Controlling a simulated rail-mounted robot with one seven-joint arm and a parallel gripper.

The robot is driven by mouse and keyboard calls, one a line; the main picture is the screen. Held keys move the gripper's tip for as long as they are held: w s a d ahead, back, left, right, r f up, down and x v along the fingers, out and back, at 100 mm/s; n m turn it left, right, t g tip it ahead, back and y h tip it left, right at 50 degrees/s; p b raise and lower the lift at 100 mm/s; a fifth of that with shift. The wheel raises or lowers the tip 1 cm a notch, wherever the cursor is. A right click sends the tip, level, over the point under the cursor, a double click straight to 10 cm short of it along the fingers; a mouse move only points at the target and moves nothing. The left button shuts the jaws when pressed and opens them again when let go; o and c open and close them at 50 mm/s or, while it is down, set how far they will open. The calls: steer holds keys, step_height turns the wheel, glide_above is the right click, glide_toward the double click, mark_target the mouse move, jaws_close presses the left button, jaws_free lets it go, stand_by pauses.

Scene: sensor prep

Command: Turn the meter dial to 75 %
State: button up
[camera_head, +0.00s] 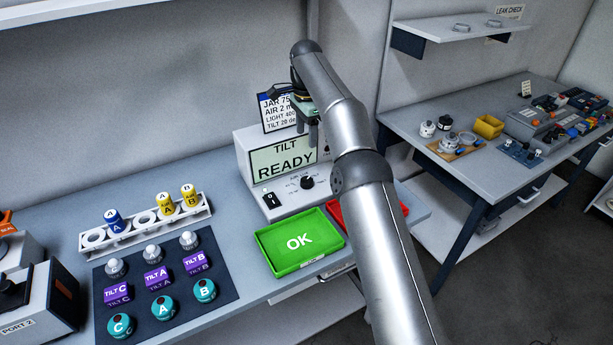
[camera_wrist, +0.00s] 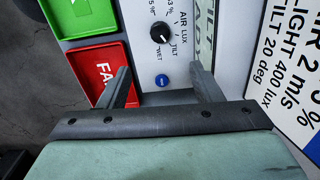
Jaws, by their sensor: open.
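The meter (camera_head: 246,163) is a white box on the bench; its screen (camera_head: 283,157) reads "TILT READY". Its black dial (camera_head: 307,182) is on the front panel. In the wrist view the dial (camera_wrist: 160,33) is ringed by % marks and the words AIR, LUX, TILT and WET; its white pointer line seems to lie towards TILT. My gripper (camera_head: 308,138) is in front of the screen's upper right, above the dial. In the wrist view its fingers (camera_wrist: 160,72) are apart and empty, with the dial beyond them, untouched.
A green OK tray (camera_head: 262,239) and a red FAIL tray (camera_wrist: 95,62) lie in front of the meter. A sign (camera_head: 275,112) listing set values stands behind it. A jar rack (camera_head: 150,228) and a dark mat (camera_head: 220,270) with sensors are left.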

mark_target(307, 179)
step_height(307, 179, down, 17)
steer(key=shift+r+b, duration=0.1)
steer(key=shift+b, duration=0.3)
steer(key=c, duration=1)
